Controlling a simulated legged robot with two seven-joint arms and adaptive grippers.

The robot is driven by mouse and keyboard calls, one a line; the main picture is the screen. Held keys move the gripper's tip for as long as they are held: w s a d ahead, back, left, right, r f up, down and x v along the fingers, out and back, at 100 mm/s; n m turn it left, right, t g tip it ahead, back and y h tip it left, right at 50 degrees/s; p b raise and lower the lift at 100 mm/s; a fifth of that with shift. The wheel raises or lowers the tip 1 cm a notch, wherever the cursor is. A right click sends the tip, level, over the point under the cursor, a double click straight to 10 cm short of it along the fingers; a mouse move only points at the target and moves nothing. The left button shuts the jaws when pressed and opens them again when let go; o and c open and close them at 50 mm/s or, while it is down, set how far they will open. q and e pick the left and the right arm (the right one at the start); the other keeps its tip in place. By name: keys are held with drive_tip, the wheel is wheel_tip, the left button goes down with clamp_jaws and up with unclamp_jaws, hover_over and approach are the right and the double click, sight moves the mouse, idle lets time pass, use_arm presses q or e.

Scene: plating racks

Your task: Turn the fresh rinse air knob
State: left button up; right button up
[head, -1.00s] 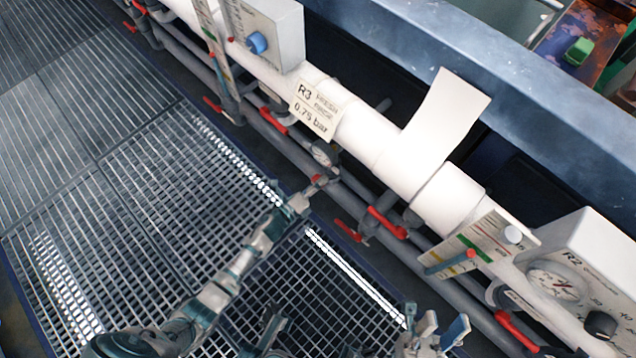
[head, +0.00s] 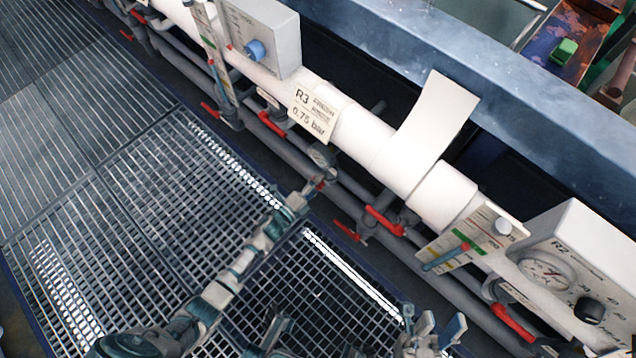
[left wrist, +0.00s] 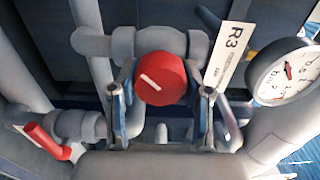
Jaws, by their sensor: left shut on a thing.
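The red round knob (left wrist: 161,80) with a white pointer line sits on a grey valve in the left wrist view. Its line slants from upper left to lower right. My left gripper (left wrist: 163,108) has one finger on each side of the knob and is shut on it. In the head view, my left gripper (head: 308,192) reaches the pipework below the R3 sign (head: 313,112), where the knob shows only as a small red spot (head: 320,185). The R3 tag (left wrist: 228,57) stands right of the knob. My right gripper (head: 430,335) is empty, fingers apart, at the bottom edge.
A pressure gauge (left wrist: 285,78) is close right of the knob, and a red-handled valve (left wrist: 47,141) is at lower left. Grey pipes with red levers (head: 384,221) run below the white pipe (head: 365,140). The R2 box (head: 575,255) is at right. Grating (head: 110,190) lies left.

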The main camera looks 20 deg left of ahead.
use_arm(q)
drive_tip(key=shift+w+a, duration=0.1)
drive_tip(key=shift+a, duration=0.2)
drive_tip(key=o, duration=0.9)
drive_tip(key=shift+o, duration=1.3)
drive_tip(key=shift+f, duration=0.1)
drive_tip(key=shift+s, duration=0.2)
drive_tip(key=v, duration=1.1)
drive_tip(key=shift+s+a, duration=0.15)
drive_tip(key=shift+s, duration=0.2)
